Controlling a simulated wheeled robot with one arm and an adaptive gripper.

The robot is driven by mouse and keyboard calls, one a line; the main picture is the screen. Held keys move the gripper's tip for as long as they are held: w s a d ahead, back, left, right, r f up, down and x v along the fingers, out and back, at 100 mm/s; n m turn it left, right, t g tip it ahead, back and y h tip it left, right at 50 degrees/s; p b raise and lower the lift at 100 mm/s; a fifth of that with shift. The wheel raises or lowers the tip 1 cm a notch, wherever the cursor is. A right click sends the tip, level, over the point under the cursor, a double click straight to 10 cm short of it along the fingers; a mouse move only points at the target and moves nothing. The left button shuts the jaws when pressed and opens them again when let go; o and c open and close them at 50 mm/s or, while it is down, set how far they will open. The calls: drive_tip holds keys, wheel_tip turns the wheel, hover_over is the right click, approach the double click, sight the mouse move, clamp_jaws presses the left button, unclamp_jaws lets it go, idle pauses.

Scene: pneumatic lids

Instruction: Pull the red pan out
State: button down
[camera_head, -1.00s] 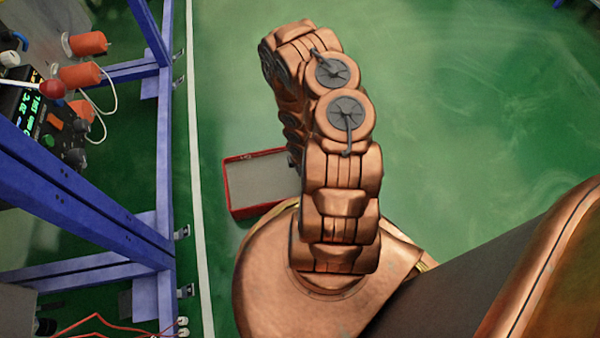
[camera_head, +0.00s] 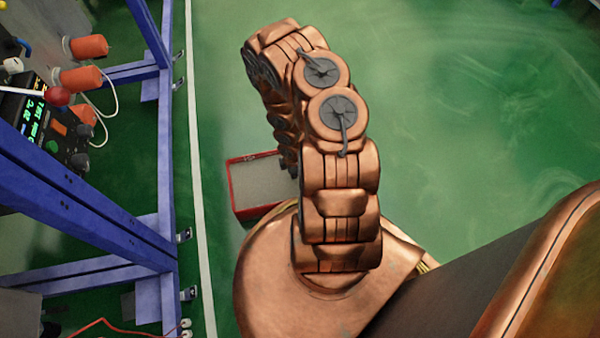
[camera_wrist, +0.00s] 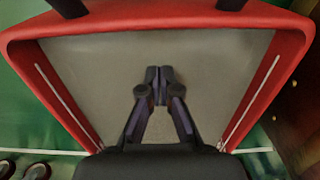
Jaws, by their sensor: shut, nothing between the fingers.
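The red pan (camera_head: 233,192) lies on the green floor behind my arm in the head view, a shallow tray with a red rim and grey inside. My arm hides its right end. In the wrist view the pan's red rim (camera_wrist: 160,17) frames most of the picture. My gripper (camera_wrist: 159,75) shows there with its dark fingertips together, empty, in front of the pan's grey inside. I cannot tell whether the fingertips touch it. In the head view my gripper is hidden.
A blue steel frame (camera_head: 163,120) with orange cylinders (camera_head: 86,46) and a control panel stands at the left. A white line (camera_head: 196,150) runs along the floor beside it. The green floor at the right is clear.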

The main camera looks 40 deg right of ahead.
wheel_tip(320, 180, up, 9)
drive_tip(key=p, duration=0.2)
drive_tip(key=shift+f+p, duration=0.15)
drive_tip(key=shift+p, duration=0.2)
drive_tip(key=w+d+r+m+h+p, duration=0.15)
drive_tip(key=r+p, duration=0.45)
drive_tip(key=r, duration=0.9)
drive_tip(key=w+d+r+m+h+p, duration=0.1)
drive_tip(key=d+r+m+h+p, duration=0.3)
drive_tip(key=r, duration=1.1)
drive_tip(key=s+a+r+m+g+y+p, duration=0.1)
drive_tip(key=a+r+p, duration=0.25)
drive_tip(key=r, duration=0.65)
drive_tip(key=s+a+r+m+y+p, duration=0.15)
drive_tip(key=r+p, duration=0.35)
drive_tip(key=r, duration=0.5)
drive_tip(key=s+a+r+m+y+p, duration=0.1)
drive_tip(key=s+a+r+p, duration=0.4)
drive_tip(key=r, duration=0.5)
drive_tip(key=s+a+r+m+y+p, duration=0.1)
drive_tip(key=s+a+r+p, duration=0.5)
drive_tip(key=r, duration=0.5)
drive_tip(key=s+a+r+m+y+p, duration=0.1)
drive_tip(key=s+a+r+p, duration=0.4)
drive_tip(key=s+a+r, duration=0.2)
wheel_tip(320, 180, up, 4)
drive_tip(key=a, duration=0.2)
drive_tip(key=shift+a+r+m+g, duration=0.2)
drive_tip(key=shift+a+m+g, duration=0.1)
drive_tip(key=shift+m+g, duration=0.1)
